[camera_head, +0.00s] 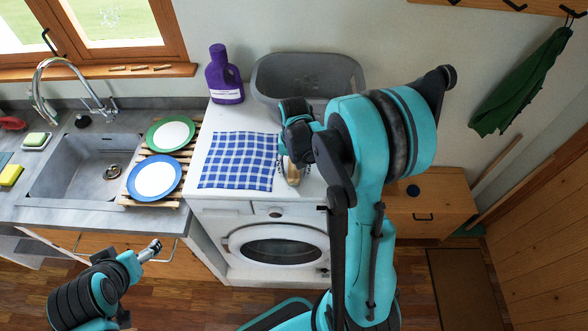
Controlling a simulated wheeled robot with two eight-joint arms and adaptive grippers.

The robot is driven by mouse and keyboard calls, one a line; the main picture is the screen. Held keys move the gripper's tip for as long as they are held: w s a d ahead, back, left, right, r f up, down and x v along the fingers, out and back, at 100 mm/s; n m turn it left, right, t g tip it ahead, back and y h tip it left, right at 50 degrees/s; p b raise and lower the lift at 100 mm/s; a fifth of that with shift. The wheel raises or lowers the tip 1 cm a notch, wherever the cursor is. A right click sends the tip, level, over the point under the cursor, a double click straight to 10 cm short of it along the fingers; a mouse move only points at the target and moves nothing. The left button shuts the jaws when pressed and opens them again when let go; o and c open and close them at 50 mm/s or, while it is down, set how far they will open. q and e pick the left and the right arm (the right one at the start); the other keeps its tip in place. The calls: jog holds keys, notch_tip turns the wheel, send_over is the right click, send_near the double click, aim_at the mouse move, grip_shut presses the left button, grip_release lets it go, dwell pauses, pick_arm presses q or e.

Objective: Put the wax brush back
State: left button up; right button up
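A small tan, wood-coloured object (293,174), possibly the wax brush, shows on or just above the white washing machine top, right of the blue checked cloth (238,161). My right gripper (291,160) is over this spot, pointing down, with dark finger parts on either side of the object. My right arm hides most of the gripper, so I cannot tell whether it grips the object.
A purple bottle (224,77) and a grey basket (308,78) stand at the back of the washing machine. Two plates, green-rimmed (170,133) and blue-rimmed (154,178), lie on a slatted rack beside the sink (84,169). A wooden cabinet (431,204) stands right; a green cloth (521,85) hangs above.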

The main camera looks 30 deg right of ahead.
aim_at(294, 167)
jog(key=shift+r, duration=0.1)
jog(key=shift+r, duration=0.4)
notch_tip(294, 167, up, 11)
jog(key=p, duration=0.2)
jog(key=s+a+r+n+t, duration=0.4)
jog(key=s+a+n+t, duration=0.2)
jog(key=s+a, duration=0.4)
jog(key=shift+s+a+t, duration=0.3)
jog(key=shift+s+t, duration=0.2)
jog(key=shift+t, duration=0.1)
notch_tip(294, 167, down, 20)
jog(key=b, duration=2)
